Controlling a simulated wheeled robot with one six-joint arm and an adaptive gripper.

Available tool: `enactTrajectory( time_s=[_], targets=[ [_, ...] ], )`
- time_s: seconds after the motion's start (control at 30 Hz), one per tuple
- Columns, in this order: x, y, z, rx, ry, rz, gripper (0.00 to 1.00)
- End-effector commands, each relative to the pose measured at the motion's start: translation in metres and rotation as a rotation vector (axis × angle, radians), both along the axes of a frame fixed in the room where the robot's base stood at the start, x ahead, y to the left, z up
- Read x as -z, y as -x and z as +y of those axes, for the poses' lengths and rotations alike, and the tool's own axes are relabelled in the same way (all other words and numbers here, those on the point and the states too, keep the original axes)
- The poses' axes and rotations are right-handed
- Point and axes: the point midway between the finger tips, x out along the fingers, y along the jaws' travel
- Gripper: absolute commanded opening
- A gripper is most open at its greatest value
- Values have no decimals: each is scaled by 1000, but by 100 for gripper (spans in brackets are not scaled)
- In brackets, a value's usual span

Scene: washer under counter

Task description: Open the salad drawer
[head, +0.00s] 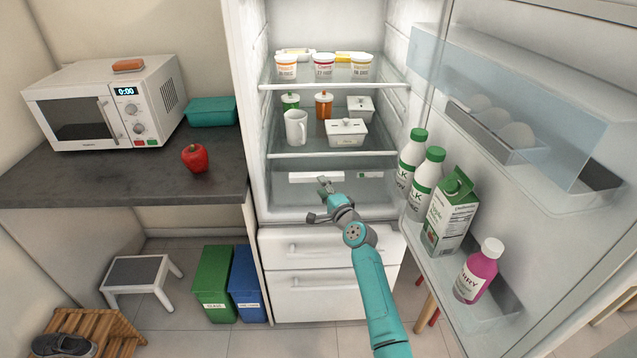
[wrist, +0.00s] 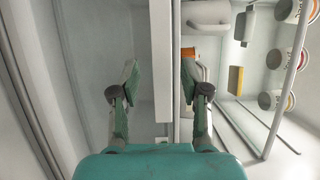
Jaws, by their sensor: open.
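The salad drawer (head: 290,198) is the clear bin at the bottom of the open fridge, below the lowest glass shelf. It has a pale handle strip (head: 312,177) along its upper front. My gripper (head: 325,184) is in front of this strip, and my arm covers part of the drawer. In the wrist view, which is turned on its side, my gripper (wrist: 160,82) is open. Its two fingers lie on either side of the white handle strip (wrist: 161,60). I cannot tell whether either finger touches it. The drawer appears shut.
The fridge door stands open at right, its shelf holding milk bottles (head: 412,158), a carton (head: 450,212) and a pink bottle (head: 478,272). White lower drawers (head: 300,250) sit below.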

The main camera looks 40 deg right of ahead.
Motion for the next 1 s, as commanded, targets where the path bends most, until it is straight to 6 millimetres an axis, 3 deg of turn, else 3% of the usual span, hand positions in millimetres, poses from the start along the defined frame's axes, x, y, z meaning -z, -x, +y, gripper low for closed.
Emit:
enactTrajectory(
  time_s=[0.23,0.63,0.67,0.83,1.0],
  targets=[
    [-1,-28,-5,-1,-1,-1,46],
    [0,-34,-6,0,0,0,46],
    [0,-34,-6,0,0,0,43],
    [0,-34,-7,0,0,0,1],
    [1,-34,-6,0,0,2,0]
  ],
)
